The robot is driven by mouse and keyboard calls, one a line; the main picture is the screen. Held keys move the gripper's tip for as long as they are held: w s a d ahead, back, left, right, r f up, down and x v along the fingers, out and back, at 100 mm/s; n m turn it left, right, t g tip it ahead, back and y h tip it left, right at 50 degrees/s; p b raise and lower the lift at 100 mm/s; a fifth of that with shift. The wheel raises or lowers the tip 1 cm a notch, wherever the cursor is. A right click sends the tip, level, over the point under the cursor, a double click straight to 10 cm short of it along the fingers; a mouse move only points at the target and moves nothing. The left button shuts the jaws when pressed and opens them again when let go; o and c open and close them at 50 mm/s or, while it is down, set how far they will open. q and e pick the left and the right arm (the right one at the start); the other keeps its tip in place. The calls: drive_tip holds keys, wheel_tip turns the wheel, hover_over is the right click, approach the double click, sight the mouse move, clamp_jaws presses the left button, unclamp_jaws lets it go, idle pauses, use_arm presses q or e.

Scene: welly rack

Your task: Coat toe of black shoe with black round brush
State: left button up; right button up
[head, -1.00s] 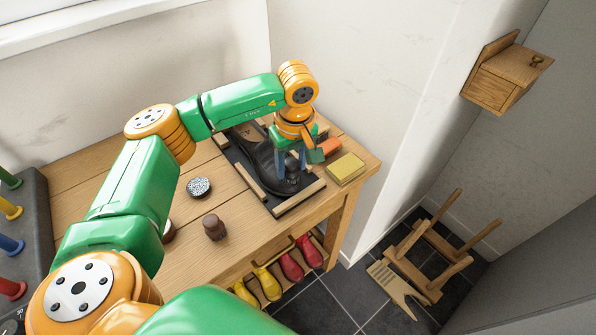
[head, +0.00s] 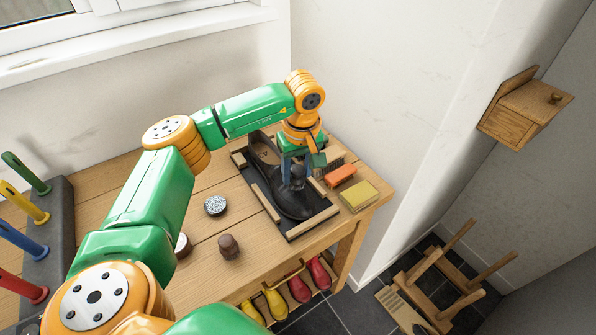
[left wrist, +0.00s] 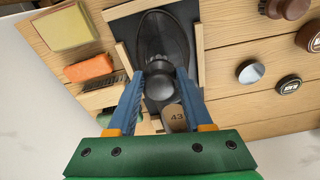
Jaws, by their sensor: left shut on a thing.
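The black shoe (head: 289,203) lies on a dark wood-edged tray (head: 297,229) on the bench, its toe toward the front edge. In the left wrist view the shoe (left wrist: 158,32) points its toe to the top, and its insole shows "43". My left gripper (head: 297,174) is over the front half of the shoe. It is shut on the black round brush (head: 298,184), whose dark rounded handle shows between the blue fingers in the left wrist view (left wrist: 161,82). I cannot tell whether the bristles touch the shoe. My right gripper is out of view.
Right of the tray are a bristle brush (head: 332,165), an orange block (head: 340,176) and a yellow sponge (head: 358,196). A round tin (head: 215,205) and a brown knob (head: 229,247) stand left. A peg rack (head: 50,215) is far left.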

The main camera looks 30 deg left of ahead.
sight(299, 170)
use_arm(q)
drive_tip(key=r, duration=0.1)
drive_tip(key=r+p, duration=0.2)
drive_tip(key=r, duration=0.1)
drive_tip(key=shift+s+d+r, duration=0.1)
drive_tip(key=shift+s+d, duration=0.05)
drive_tip(key=shift+d, duration=0.3)
drive_tip(key=shift+r+p, duration=0.1)
drive_tip(key=shift+p, duration=0.2)
wheel_tip(299, 170, up, 3)
drive_tip(key=shift+d+f+p, duration=0.1)
drive_tip(key=shift+f+p, duration=0.05)
drive_tip(key=shift+p, duration=1.05)
drive_tip(key=shift+s+f, duration=0.1)
drive_tip(key=shift+f, duration=0.05)
